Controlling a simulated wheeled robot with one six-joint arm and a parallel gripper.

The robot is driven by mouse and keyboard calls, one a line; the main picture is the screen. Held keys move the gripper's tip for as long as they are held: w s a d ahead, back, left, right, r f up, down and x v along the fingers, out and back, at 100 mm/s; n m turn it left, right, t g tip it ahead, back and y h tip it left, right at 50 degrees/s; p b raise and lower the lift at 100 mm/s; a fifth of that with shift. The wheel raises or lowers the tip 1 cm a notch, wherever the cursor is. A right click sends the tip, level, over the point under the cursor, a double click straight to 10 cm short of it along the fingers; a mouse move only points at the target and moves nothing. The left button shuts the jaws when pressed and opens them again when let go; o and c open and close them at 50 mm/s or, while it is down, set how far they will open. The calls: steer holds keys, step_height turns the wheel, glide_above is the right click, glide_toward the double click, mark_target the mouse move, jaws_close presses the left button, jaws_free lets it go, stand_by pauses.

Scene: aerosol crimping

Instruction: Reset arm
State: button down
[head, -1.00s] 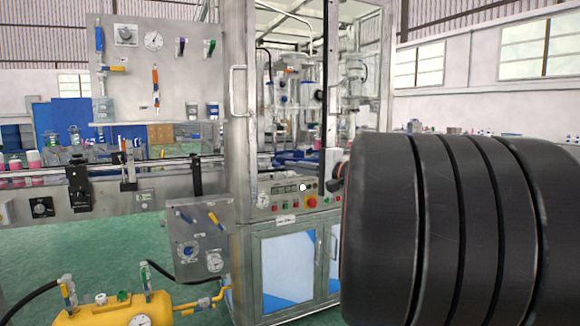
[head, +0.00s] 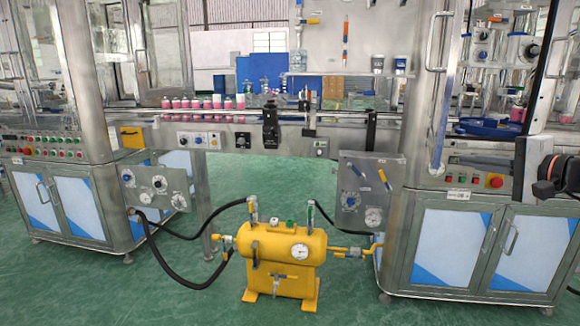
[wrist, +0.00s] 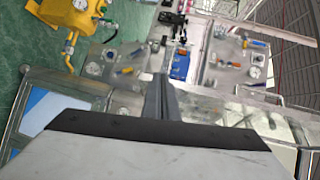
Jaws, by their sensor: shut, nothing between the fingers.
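My gripper (wrist: 160,98) shows in the wrist view as narrow dark grey fingers beyond a black-edged pale housing. The fingers are together, with nothing seen between them. In the head view only a black part of my arm with an orange ring shows at the right edge, in front of the right machine cabinet (head: 466,245); the fingertips cannot be made out there. In the wrist view the fingers overlap a metal ledge of the machinery; I cannot tell whether they touch it.
A yellow tank (head: 283,248) with a gauge and hoses stands on the green floor (head: 150,290) between two cabinets. A conveyor (head: 340,113) carries several pink bottles. A control panel (head: 470,180) with a red button sits near my arm. The front floor is clear.

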steer(key=s+a+f+n+g, duration=0.3)
steer(key=s+a+f+g, duration=0.1)
steer(key=a+f, duration=0.35)
steer(key=s+a+f+n+g, duration=0.3)
steer(key=s+a+f, duration=0.1)
steer(key=a+f, duration=0.35)
steer(key=s+a+f+n+g+h, duration=0.1)
steer(key=s+f+n+g+h, duration=0.2)
steer(key=s+f, duration=0.9)
steer(key=s+n+h, duration=0.1)
steer(key=n+h, duration=0.1)
steer(key=n, duration=0.2)
steer(key=shift+h, duration=0.4)
